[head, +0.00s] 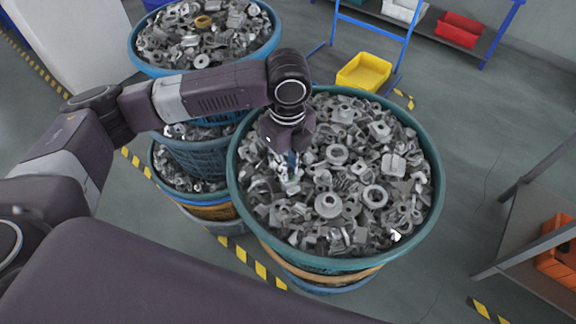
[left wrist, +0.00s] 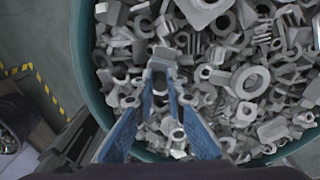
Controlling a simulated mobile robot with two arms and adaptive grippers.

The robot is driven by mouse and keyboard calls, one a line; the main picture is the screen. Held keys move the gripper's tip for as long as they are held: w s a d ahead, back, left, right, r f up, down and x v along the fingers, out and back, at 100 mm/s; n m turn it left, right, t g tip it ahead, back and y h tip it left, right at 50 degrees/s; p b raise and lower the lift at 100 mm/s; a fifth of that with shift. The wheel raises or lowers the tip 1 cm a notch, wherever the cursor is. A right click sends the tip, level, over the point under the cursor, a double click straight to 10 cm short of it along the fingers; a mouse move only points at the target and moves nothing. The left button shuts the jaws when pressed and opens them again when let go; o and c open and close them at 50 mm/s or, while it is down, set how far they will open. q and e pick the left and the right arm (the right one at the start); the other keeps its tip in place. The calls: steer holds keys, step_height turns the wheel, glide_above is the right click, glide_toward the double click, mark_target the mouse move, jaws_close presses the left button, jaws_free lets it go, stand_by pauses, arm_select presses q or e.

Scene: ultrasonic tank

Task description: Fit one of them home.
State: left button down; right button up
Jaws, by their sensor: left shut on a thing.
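The grey metal parts fill a large round teal basket (head: 437,170) in the middle of the head view. They are rings, nuts, brackets and blocks in a loose heap. My left gripper (head: 289,182) reaches down over the left side of this heap. In the left wrist view its two blue fingers (left wrist: 161,88) come together on a small grey part (left wrist: 161,59) at their tips. The part's full shape is hard to tell against the heap. I cannot tell whether it still touches other parts. My right gripper is not in view.
Another full basket (head: 132,52) stands behind on the left, with more baskets below it. A yellow bin (head: 364,72) is on the floor behind, near a blue-framed rack with a red bin (head: 459,30). An orange crate (head: 556,262) sits on a shelf at right. Floor right of the basket is clear.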

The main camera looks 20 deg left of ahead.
arm_select(q)
steer(key=shift+s+f, duration=0.15)
steer(key=shift+f, duration=0.05)
steer(key=c, duration=1.9)
jaws_free()
step_height(320, 180, up, 12)
steer(key=shift+r, duration=0.1)
